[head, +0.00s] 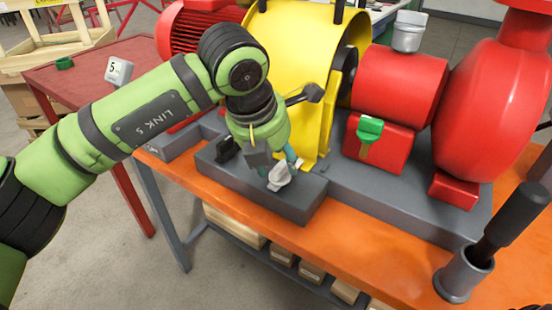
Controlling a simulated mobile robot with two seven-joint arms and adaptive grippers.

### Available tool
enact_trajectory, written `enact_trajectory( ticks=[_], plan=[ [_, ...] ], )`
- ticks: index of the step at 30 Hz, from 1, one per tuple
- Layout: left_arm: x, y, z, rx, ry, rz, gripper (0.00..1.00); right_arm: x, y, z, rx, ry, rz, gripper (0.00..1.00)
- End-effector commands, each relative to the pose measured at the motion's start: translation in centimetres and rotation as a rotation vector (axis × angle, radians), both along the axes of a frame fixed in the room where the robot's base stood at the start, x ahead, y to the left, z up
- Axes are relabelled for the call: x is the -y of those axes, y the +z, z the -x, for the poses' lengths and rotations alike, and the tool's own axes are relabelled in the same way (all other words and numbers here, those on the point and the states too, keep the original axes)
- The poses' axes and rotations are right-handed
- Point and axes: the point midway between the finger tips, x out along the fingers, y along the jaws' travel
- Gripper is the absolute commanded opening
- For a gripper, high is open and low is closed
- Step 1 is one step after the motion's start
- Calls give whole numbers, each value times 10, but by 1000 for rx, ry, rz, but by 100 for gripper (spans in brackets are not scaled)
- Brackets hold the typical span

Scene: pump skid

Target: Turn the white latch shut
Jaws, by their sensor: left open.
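The white latch (281,178) sits on top of a dark grey block (290,208) at the front edge of the orange bench. My left gripper (275,163) points down at it from above, with its fingers just over and behind the latch. The gripper is open. The fingers partly hide the latch's far side, and I cannot tell whether they touch it. My right gripper is not in view.
A black latch (227,149) stands left of the gripper on the block. A yellow guard (300,50) with a dark lever (306,95) rises close behind. A green latch (369,129) is on a red box to the right. A black handle (515,213) stands at right.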

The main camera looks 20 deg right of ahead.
Motion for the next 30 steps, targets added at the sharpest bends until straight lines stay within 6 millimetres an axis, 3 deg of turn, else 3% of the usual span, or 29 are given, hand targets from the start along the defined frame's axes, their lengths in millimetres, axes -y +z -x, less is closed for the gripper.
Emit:
enact_trajectory(
  ticks=[9,15,21,30],
  plan=[
    [-20,61,14,7,2,1,49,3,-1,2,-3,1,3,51],
    [-30,92,21,4,2,1,49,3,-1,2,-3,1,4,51],
    [-35,103,25,2,2,0,49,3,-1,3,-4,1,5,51],
    [-35,104,25,2,2,0,49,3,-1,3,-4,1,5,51]
  ],
)
